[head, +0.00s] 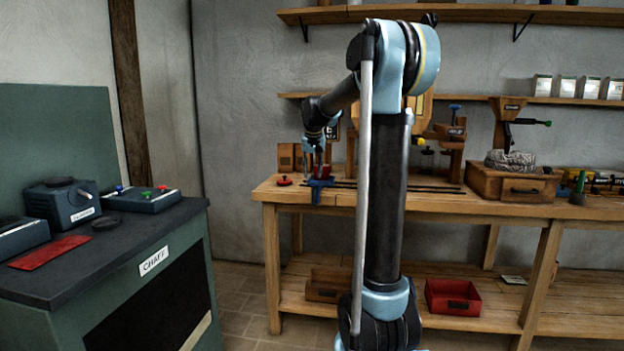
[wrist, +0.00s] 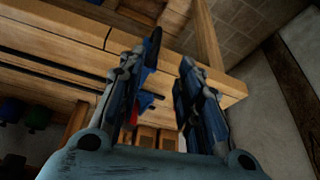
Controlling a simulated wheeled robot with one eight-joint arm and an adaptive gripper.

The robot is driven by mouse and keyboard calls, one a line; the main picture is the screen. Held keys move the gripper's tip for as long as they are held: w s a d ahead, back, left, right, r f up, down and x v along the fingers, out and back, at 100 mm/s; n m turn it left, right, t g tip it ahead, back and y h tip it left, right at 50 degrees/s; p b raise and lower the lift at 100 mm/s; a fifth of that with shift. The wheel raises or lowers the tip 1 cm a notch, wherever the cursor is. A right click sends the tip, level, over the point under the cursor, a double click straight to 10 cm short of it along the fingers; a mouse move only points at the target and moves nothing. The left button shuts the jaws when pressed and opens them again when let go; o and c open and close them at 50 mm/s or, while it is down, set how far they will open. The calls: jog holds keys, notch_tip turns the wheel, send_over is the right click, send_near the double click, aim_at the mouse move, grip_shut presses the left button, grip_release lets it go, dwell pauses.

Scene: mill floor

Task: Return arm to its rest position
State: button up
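My arm rises in the middle of the head view and bends left over the wooden workbench (head: 425,200). My gripper (head: 319,172) points down just above the blue clamp-like fixture (head: 319,189) at the bench's front left edge. In the wrist view, the two fingers of my gripper (wrist: 163,65) stand apart with a clear gap and nothing held between them. The blue fixture (wrist: 150,98) shows partly behind the left finger. Whether a finger touches it I cannot tell.
A red knob-like piece (head: 284,182) lies left of the fixture. A wooden drawer box (head: 515,187) stands on the bench at right. A red bin (head: 453,297) sits on the lower shelf. The dark-topped CHAFF cabinet (head: 150,235) stands at left, with floor between it and the bench.

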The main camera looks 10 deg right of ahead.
jog(key=shift+r, duration=0.1)
jog(key=s+d+f, duration=0.2)
jog(key=s+f, duration=0.1)
jog(key=s, duration=0.6)
jog(key=s+d+f+g, duration=0.1)
jog(key=s+d+f, duration=0.1)
jog(key=s, duration=0.7)
jog(key=s+d+f, duration=0.1)
jog(key=s+f, duration=0.2)
jog(key=s, duration=0.6)
jog(key=s+d+f+n+g, duration=0.1)
jog(key=s+f, duration=1.4)
jog(key=s, duration=0.3)
jog(key=shift+d, duration=0.4)
jog(key=shift+f, duration=0.1)
jog(key=shift+w+f+g, duration=0.2)
jog(key=shift+w+g, duration=0.1)
jog(key=shift+w, duration=0.1)
